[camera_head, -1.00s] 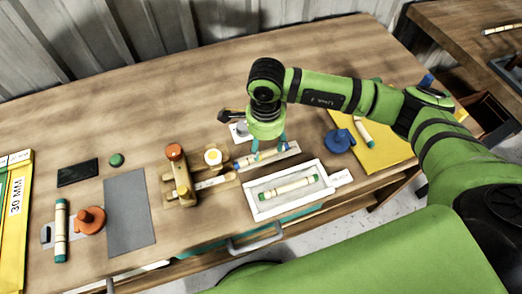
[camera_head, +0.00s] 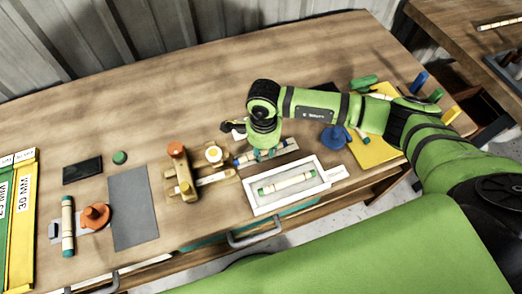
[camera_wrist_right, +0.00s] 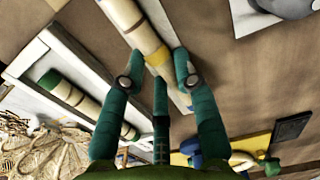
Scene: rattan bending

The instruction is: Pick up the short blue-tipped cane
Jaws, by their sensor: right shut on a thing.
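The short blue-tipped cane (camera_head: 248,158) is pale, with its blue end at the left in the head view, on a light strip in the middle of the table. My right gripper (camera_head: 265,153) is lowered over it and shut on it. In the right wrist view, teal fingers (camera_wrist_right: 157,72) straddle the cane (camera_wrist_right: 135,25) near a yellow band. Its blue tip cannot be made out there. The cane still seems to be at strip level; I cannot tell whether it is clear. My left gripper is not in view.
A white tray (camera_head: 256,208) with a green-tipped cane (camera_head: 287,183) lies just in front. A wooden jig (camera_head: 187,190) with an orange knob stands left. A blue knobbed piece (camera_head: 334,138) and yellow mat (camera_head: 372,152) lie right. The back of the table is clear.

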